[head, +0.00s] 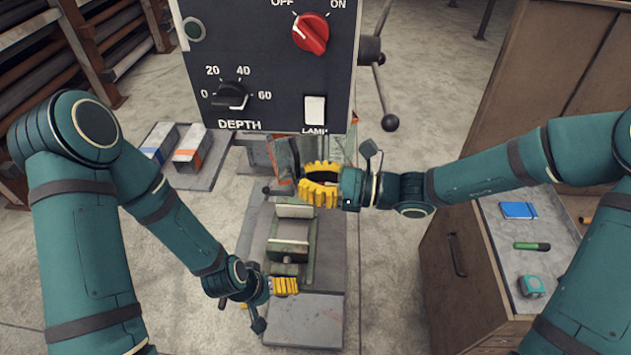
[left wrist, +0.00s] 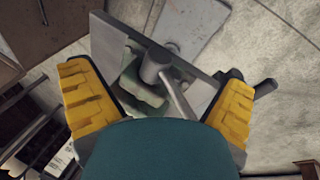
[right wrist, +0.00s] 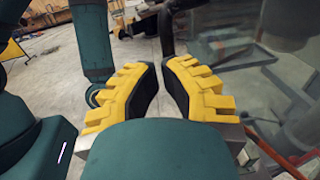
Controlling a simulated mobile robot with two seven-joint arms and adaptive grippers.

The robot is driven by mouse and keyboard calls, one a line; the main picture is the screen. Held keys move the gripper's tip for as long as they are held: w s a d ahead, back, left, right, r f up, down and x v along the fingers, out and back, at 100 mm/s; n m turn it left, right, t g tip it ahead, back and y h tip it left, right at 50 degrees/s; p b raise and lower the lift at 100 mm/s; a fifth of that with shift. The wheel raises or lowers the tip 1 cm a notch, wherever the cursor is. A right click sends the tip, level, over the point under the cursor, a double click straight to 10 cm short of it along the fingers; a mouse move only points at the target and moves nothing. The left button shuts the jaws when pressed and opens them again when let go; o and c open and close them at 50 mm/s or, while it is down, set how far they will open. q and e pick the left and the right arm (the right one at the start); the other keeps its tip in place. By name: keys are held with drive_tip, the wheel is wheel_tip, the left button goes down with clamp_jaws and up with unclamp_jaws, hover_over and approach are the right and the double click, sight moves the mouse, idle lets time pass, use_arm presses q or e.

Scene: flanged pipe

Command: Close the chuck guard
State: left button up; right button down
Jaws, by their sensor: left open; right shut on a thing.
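The chuck guard (head: 284,156) is a clear panel with reddish edges, hanging under the drill press control box. In the right wrist view the clear panel (right wrist: 262,85) fills the right side. My right gripper (head: 318,184) is at the guard with its yellow fingers nearly together; it also shows in the right wrist view (right wrist: 162,78). It is shut on a dark bar-like part (right wrist: 166,32) that looks like the guard's handle, mostly hidden by the fingers. My left gripper (head: 284,286) is open, low beside the vise; it also shows in the left wrist view (left wrist: 160,95).
The green and grey vise (head: 291,238) stands on the press table below the guard. The control box (head: 265,65) overhangs my right gripper. A feed handle (head: 378,75) sticks out right of the box. A cabinet (head: 470,265) with small items stands at right.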

drive_tip(key=w+a+b, duration=0.1)
drive_tip(key=w+a, duration=0.2)
drive_tip(key=a, duration=0.5)
drive_tip(key=shift+w, duration=0.4)
drive_tip(key=shift+a+r, duration=0.1)
drive_tip(key=shift+a, duration=0.1)
drive_tip(key=shift+d, duration=0.1)
